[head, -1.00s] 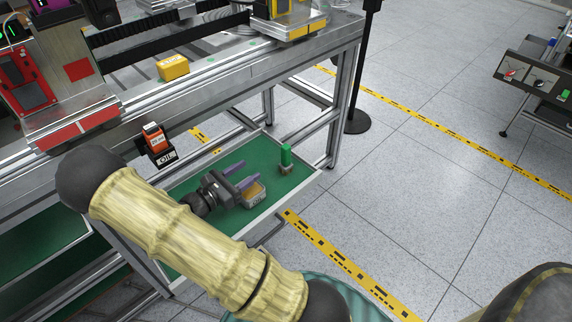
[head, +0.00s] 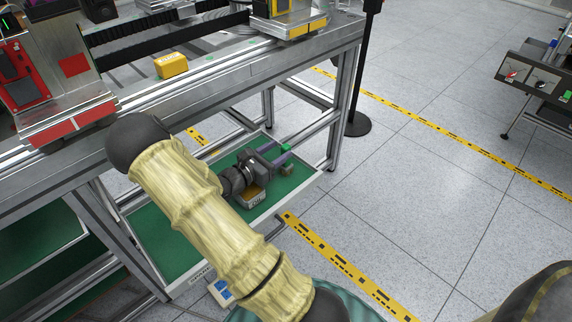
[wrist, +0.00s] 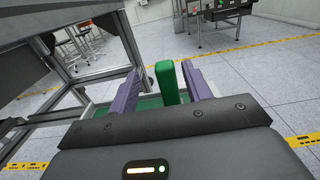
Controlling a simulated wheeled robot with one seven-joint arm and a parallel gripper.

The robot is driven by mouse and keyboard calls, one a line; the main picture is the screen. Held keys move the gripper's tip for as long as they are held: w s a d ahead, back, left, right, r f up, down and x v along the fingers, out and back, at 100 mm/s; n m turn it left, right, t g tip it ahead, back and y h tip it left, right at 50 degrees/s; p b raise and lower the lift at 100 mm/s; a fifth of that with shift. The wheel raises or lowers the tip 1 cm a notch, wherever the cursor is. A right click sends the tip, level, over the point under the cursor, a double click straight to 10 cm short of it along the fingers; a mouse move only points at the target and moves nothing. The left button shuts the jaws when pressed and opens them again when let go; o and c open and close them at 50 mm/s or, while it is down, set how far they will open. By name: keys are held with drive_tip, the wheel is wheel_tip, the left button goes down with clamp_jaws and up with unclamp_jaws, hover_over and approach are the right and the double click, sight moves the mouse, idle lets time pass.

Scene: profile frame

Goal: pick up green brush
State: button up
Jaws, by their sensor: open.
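The green brush (wrist: 167,83) stands upright in the wrist view, between the two purple fingers of my gripper (wrist: 168,88). I cannot tell whether either finger touches it. In the head view my gripper (head: 275,157) is low over the green shelf, its fingers at the brush. There only the brush's green top (head: 286,147) and its lower block (head: 287,170) show, with a finger in front of the rest. My gripper is open.
The green shelf (head: 160,246) lies under the metal workbench (head: 225,72). A small yellow-brown box (head: 251,198) sits on the shelf below my gripper. A yellow box (head: 171,65) is on the bench top.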

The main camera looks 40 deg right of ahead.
sight(289, 145)
drive_tip(key=shift+d, duration=0.1)
drive_tip(key=d+b, duration=0.1)
drive_tip(key=d, duration=0.3)
drive_tip(key=shift+s+d+f+b, duration=0.1)
drive_tip(key=shift+s+d+b, duration=0.1)
drive_tip(key=shift+b, duration=0.1)
drive_tip(key=shift+w+d, duration=0.1)
drive_tip(key=shift+d, duration=0.2)
drive_tip(key=c, duration=1.1)
drive_tip(key=shift+o, duration=0.2)
drive_tip(key=shift+r, duration=0.2)
